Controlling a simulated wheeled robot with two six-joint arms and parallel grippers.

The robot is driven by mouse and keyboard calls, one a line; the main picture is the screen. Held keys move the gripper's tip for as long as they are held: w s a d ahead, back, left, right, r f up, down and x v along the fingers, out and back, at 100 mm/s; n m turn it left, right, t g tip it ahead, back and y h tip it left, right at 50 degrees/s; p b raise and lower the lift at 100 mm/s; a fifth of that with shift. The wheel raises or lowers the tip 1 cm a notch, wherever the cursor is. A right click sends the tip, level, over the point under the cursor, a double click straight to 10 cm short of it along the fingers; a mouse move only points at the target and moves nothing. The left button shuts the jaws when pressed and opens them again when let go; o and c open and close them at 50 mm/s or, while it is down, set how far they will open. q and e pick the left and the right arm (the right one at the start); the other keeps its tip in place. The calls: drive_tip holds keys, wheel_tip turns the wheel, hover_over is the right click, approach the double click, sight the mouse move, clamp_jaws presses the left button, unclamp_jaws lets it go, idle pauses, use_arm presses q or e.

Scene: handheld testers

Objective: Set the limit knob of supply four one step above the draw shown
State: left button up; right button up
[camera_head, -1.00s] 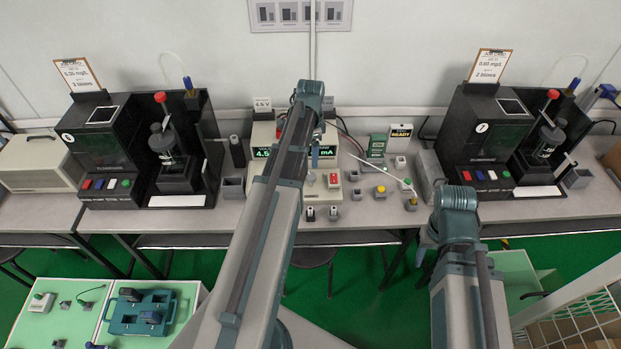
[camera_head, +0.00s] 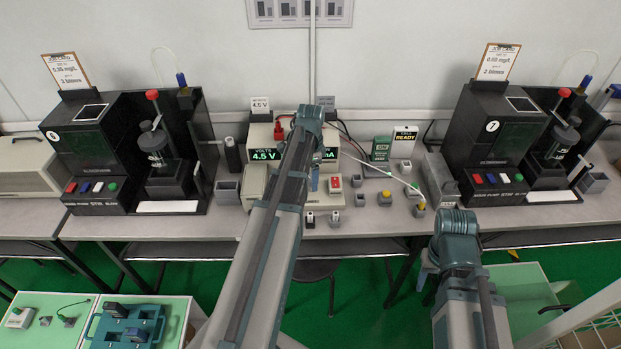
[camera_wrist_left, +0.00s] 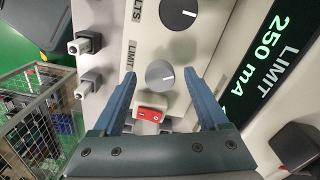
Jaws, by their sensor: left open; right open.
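The power supply (camera_head: 256,178) stands mid-bench, with green readouts of 4.5 V (camera_head: 264,155) and mA, the latter partly covered by my left arm. In the left wrist view the grey limit knob (camera_wrist_left: 160,74) lies between the fingertips of my left gripper (camera_wrist_left: 160,85), which is open around it with gaps on both sides. Its display (camera_wrist_left: 262,70) reads LIMIT 250 mA. A dark volts knob (camera_wrist_left: 178,13) sits beyond it. A red rocker switch (camera_wrist_left: 150,113) sits nearer the palm. My right gripper (camera_head: 430,265) is low at the right, mostly hidden by its arm.
Black testers numbered 6 (camera_head: 88,150) and 7 (camera_head: 490,140) flank the supply. A READY display (camera_head: 405,133) and several small blocks stand to its right. Two grey terminals (camera_wrist_left: 85,43) sit beside the knobs.

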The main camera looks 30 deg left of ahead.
use_arm(q)
clamp_jaws()
drive_tip(key=shift+n, duration=0.3)
drive_tip(key=n, duration=0.5)
drive_tip(key=shift+n, duration=0.3)
drive_tip(key=n, duration=0.5)
drive_tip(key=shift+n, duration=0.3)
drive_tip(key=n, duration=1.1)
drive_tip(key=shift+n, duration=0.4)
